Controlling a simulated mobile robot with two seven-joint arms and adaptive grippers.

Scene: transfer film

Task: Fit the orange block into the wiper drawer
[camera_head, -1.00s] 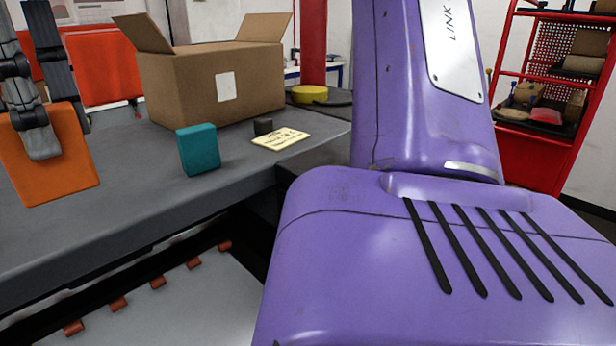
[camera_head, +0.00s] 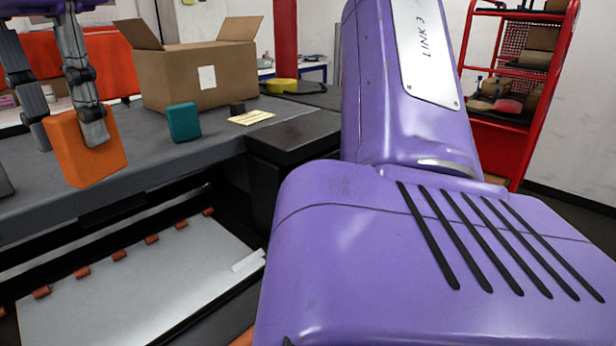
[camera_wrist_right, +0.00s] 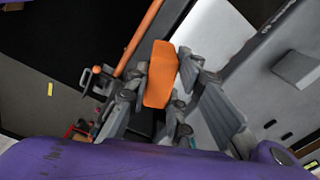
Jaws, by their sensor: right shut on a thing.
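The orange block (camera_head: 90,150) is at the left of the head view, in front of the grey counter. My right gripper (camera_head: 70,130) comes down from above and is shut on it, with dark finger links on both sides. In the right wrist view the orange block (camera_wrist_right: 162,75) sits between the fingers of my right gripper (camera_wrist_right: 165,92). Below the counter lies a flat light-grey surface (camera_head: 140,275) with several red-brown tabs along its far edge; I cannot tell whether it is the wiper drawer. The block is apart from it. My left gripper is not in view.
On the counter (camera_head: 215,143) stand a teal block (camera_head: 184,122), a small dark block (camera_head: 237,107), a pale yellow card (camera_head: 251,118) and an open cardboard box (camera_head: 195,75). A red shelf rack (camera_head: 535,85) stands at the right. My purple arm link fills the foreground.

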